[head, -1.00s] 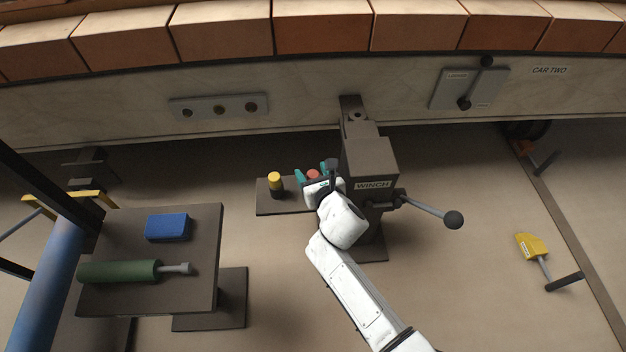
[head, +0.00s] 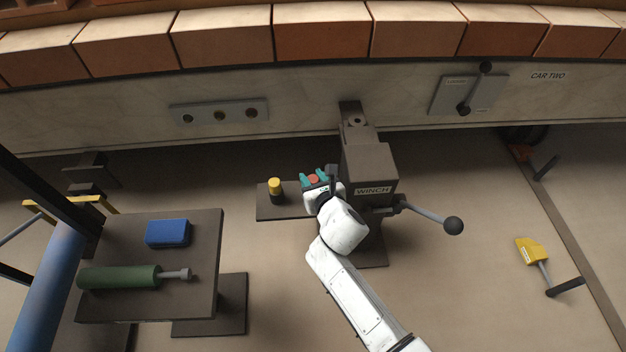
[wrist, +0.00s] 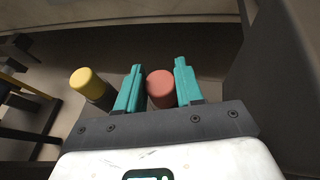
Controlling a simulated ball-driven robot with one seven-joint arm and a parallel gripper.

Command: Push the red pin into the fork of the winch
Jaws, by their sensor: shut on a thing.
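The red pin (head: 313,180) stands between the teal fingers of my gripper (head: 314,178), just left of the winch. In the wrist view the pin's round red head (wrist: 161,88) sits between the two fingers of my gripper (wrist: 160,86), which is shut on it. The grey winch (head: 371,163) carries a label and a crank with a black ball knob (head: 453,225). The fork of the winch cannot be made out clearly. The pin's lower part is hidden by its head and my gripper.
A yellow-topped pin (head: 275,187) stands on a small dark plate (head: 262,208) left of my gripper. A dark table (head: 150,300) with a blue block (head: 168,232) and a green cylinder (head: 120,276) is at the left. A yellow-headed tool (head: 531,251) is at the right.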

